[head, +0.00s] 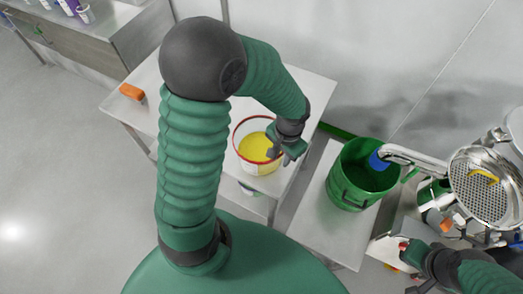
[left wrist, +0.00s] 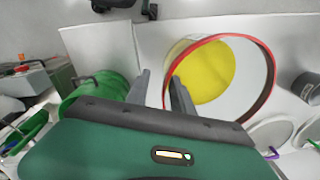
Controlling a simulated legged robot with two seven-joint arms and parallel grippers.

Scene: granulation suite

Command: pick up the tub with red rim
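The white tub with a red rim (head: 248,124) stands on a white table and holds something yellow. It also shows at the top of the left wrist view (left wrist: 248,62). My left gripper (head: 281,153) is over the right side of the tub and hides part of its rim. In the left wrist view the two fingers (left wrist: 161,92) are apart, with the near edge of the rim appearing between them. I cannot tell whether they touch it. My right gripper (head: 404,247) is at the lower right, small and partly hidden; its fingers are unclear.
A green bucket (head: 347,192) stands on a lower white surface right of the tub. A steel sieve-like machine part (head: 485,182) with a blue-ended spout (head: 379,160) is at the right. An orange object (head: 132,92) lies at the table's left corner.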

